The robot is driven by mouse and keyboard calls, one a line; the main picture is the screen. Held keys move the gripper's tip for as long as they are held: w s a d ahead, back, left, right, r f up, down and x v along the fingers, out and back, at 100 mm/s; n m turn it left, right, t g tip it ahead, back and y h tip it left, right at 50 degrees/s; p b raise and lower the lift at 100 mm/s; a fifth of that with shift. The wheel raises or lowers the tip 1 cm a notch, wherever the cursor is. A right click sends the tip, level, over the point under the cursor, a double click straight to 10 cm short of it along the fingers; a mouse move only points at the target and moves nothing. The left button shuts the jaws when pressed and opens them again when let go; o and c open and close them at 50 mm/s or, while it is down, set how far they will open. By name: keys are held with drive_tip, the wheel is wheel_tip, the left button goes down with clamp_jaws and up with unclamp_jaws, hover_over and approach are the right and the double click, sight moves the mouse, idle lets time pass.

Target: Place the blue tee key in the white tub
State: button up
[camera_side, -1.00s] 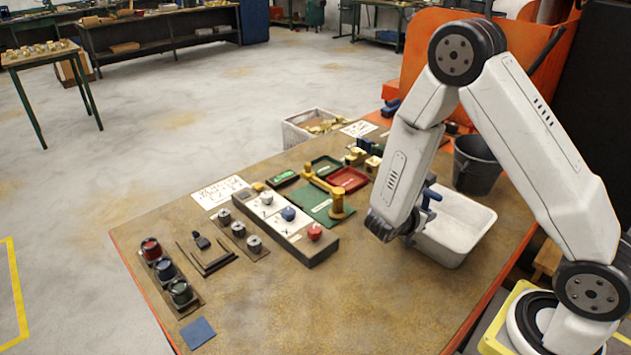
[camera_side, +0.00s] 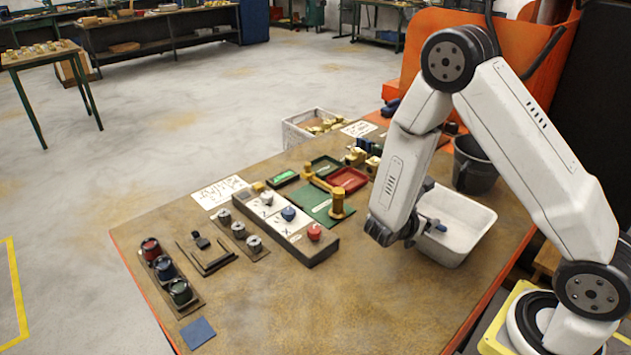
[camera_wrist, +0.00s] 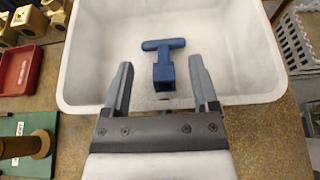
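The blue tee key (camera_wrist: 163,62) shows within the white tub (camera_wrist: 240,48) in the wrist view, its crossbar pointing away from me. In the side view the key (camera_side: 437,227) shows against the inside of the tub (camera_side: 462,240), near its left wall. Whether it rests on the tub's floor is hard to tell. My gripper (camera_wrist: 161,68) is open, with one finger on each side of the key and clear gaps to both. In the side view my gripper (camera_side: 408,234) is at the tub's left rim, its fingers partly hidden.
A dark bucket (camera_side: 474,165) stands behind the tub. A red tray (camera_side: 348,179), a green mat (camera_side: 322,207) with a brass piece and a grey block with knobs (camera_side: 310,247) lie left of my gripper.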

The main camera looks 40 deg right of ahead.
drive_tip(key=shift+r, duration=0.1)
drive_tip(key=shift+a+r, duration=0.2)
drive_tip(key=shift+r, duration=0.4)
drive_tip(key=v, duration=1.1)
drive_tip(key=shift+a, duration=0.3)
drive_tip(key=shift+s, duration=0.1)
drive_tip(key=s+a+f+m+g+y, duration=0.1)
drive_tip(key=s+a+m+g+y, duration=0.1)
drive_tip(key=s+m+y, duration=0.55)
drive_tip(key=w+a+r+m+t+y, duration=0.1)
drive_tip(key=m+y, duration=0.1)
drive_tip(key=m, duration=0.1)
drive_tip(key=w+a+r+m+t+y, duration=0.1)
drive_tip(key=m+t+y, duration=0.1)
drive_tip(key=m, duration=0.2)
drive_tip(key=w+a+m+t+y, duration=0.1)
drive_tip(key=w+m+y, duration=0.1)
drive_tip(key=m, duration=0.1)
drive_tip(key=shift+r+m+t, duration=0.25)
drive_tip(key=shift+r+t, duration=0.05)
drive_tip(key=shift+r, duration=0.1)
